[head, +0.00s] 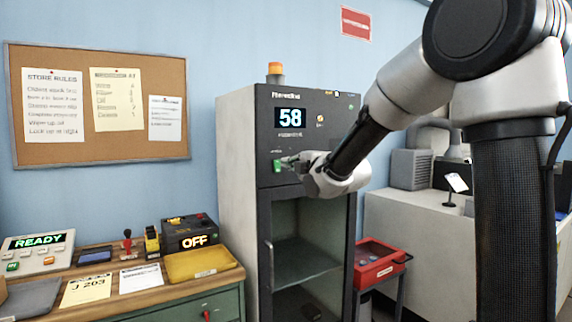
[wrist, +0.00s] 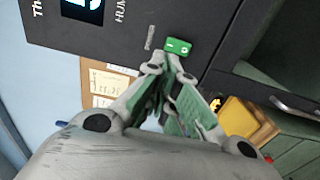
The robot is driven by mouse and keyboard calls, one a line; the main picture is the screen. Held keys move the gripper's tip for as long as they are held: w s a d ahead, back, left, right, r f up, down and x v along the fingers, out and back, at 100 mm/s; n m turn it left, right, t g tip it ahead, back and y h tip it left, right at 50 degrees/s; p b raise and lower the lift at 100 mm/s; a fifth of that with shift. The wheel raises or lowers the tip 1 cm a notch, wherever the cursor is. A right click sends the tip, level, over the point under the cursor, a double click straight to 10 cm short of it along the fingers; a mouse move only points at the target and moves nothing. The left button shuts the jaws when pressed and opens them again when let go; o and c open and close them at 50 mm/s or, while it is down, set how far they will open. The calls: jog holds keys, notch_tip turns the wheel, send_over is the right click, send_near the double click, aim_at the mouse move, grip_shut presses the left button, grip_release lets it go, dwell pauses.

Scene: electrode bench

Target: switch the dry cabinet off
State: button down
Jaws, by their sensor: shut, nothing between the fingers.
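The dry cabinet (head: 238,180) is tall and grey, with a dark upper panel. Its display (head: 290,118) is lit and reads 58. A green rocker switch (head: 277,166) sits low on the panel; it also shows in the wrist view (wrist: 178,46), marked with a line and a circle. My gripper (head: 291,161) is at the panel, just right of the switch in the head view. In the wrist view my gripper (wrist: 170,62) is shut and empty, its fingertips right at the switch's edge. I cannot tell whether they touch it.
An orange beacon (head: 275,69) stands on the cabinet. Below the panel is a glass door (head: 304,240) with a vertical handle. A wooden bench (head: 150,300) at left holds a READY console (head: 38,252), a black OFF box (head: 190,232) and a yellow tray (head: 200,263). A red case (head: 377,262) stands right.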

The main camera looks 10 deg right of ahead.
jog(key=v, duration=0.5)
jog(key=shift+s+r, duration=0.1)
jog(key=shift+r, duration=0.3)
